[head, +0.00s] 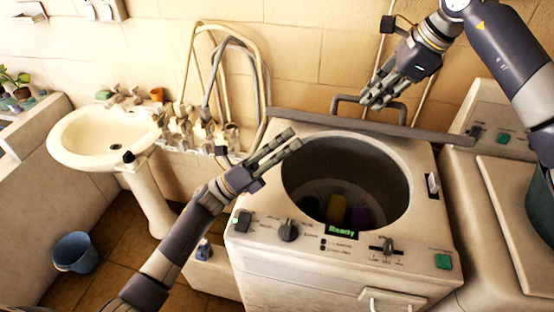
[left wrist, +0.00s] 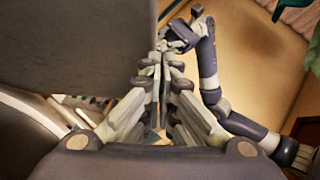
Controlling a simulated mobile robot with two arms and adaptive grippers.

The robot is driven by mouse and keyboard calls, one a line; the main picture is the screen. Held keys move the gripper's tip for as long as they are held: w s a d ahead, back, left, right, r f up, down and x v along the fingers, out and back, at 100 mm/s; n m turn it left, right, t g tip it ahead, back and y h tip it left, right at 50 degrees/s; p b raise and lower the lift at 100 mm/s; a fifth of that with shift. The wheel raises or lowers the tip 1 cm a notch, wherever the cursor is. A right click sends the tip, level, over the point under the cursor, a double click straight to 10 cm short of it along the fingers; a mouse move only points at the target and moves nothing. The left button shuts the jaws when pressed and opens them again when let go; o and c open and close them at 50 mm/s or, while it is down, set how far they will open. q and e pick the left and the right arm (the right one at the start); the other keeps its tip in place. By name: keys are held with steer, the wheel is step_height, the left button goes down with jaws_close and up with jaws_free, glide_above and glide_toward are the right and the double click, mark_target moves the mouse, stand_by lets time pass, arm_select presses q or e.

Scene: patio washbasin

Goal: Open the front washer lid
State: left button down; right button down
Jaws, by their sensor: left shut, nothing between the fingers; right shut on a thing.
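The front washer (head: 270,258) stands at centre right with its round drum opening uncovered. Its lid (head: 440,133) is raised and shows nearly edge-on as a grey bar behind the opening. The lid's dark handle (head: 345,98) sticks out on the far side. My right gripper (head: 374,98) is shut on the handle, partly covering it. My left gripper (head: 290,138) is shut and empty over the left rim of the opening, in front of the lid. In the left wrist view the lid (left wrist: 70,45) is a large grey slab beside the closed left fingers (left wrist: 160,58).
Coloured items (head: 338,208) lie in the drum. The front panel's display (head: 342,229) reads "Ready". A second machine (head: 490,190) stands close on the right. A white washbasin (head: 70,140) and blue bucket (head: 75,252) are at left. Taps and pipes line the tiled wall.

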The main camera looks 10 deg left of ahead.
arm_select(q)
steer(key=shift+w+r, duration=0.3)
steer(key=shift+r, duration=0.05)
arm_select(e)
steer(key=shift+w+d+f, duration=0.1)
steer(key=shift+d+f, duration=0.05)
steer(key=shift+f, duration=0.15)
arm_select(q)
steer(key=shift+w+a+r, duration=0.15)
steer(key=shift+w+r, duration=0.3)
steer(key=shift+r, duration=0.25)
steer(key=shift+w+a+r, duration=0.1)
steer(key=shift+w+r, duration=0.35)
steer(key=shift+r, duration=0.2)
arm_select(e)
steer(key=shift+a+f, duration=0.15)
steer(key=shift+a, duration=0.05)
steer(key=c, duration=1.6)
jaws_free()
steer(key=shift+w+f, duration=0.1)
steer(key=shift+w, duration=0.05)
arm_select(q)
steer(key=shift+w+f, duration=0.2)
steer(key=shift+w, duration=0.1)
arm_select(e)
steer(key=shift+w, duration=0.1)
